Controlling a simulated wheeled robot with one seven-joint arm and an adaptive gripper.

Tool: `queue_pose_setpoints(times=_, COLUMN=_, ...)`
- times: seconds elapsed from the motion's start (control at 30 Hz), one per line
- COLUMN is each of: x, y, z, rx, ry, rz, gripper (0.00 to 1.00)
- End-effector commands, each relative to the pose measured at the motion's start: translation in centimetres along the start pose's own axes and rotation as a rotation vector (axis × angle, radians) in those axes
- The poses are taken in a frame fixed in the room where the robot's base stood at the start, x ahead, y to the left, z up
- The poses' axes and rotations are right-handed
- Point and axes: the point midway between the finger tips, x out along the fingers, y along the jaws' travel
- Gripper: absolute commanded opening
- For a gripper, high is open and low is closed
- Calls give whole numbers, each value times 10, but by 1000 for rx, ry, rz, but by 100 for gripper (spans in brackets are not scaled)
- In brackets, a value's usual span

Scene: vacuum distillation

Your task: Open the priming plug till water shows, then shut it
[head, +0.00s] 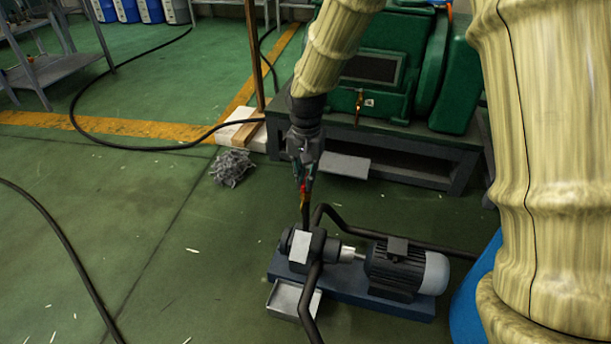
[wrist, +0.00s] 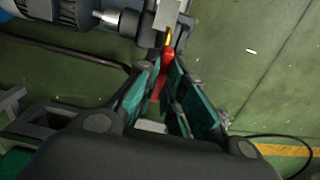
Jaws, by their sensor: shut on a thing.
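The pump (head: 305,248) stands on a dark blue baseplate (head: 350,296) on the floor, joined by a shaft to a motor (head: 400,268). My gripper (head: 304,182) is above the pump, pointing down. Its teal-padded fingers (wrist: 170,88) are shut on a small red handle (wrist: 166,64), which has a yellow part at its end by the pump. In the head view the red and yellow piece (head: 304,196) shows between the fingertips and the pump top. The plug's opening is hidden, and I cannot make out any water.
Black hoses (head: 318,215) rise and curve around the pump. A small metal tray (head: 292,299) sits in front of it. A large green machine (head: 372,70) on a dark frame stands behind. A grey tangled heap (head: 232,168) lies at left. The left floor is mostly clear except for hoses.

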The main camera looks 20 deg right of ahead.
Motion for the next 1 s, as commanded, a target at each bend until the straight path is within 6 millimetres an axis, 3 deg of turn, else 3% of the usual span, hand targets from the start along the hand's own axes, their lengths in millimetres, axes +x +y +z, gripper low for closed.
queue_pose_setpoints(times=0.37, x=-7, y=1, z=0, rx=-132, ry=-2, rz=2, gripper=0)
queue_pose_setpoints(times=1.0, x=-7, y=0, z=0, rx=-503, ry=-2, rz=1, gripper=0)
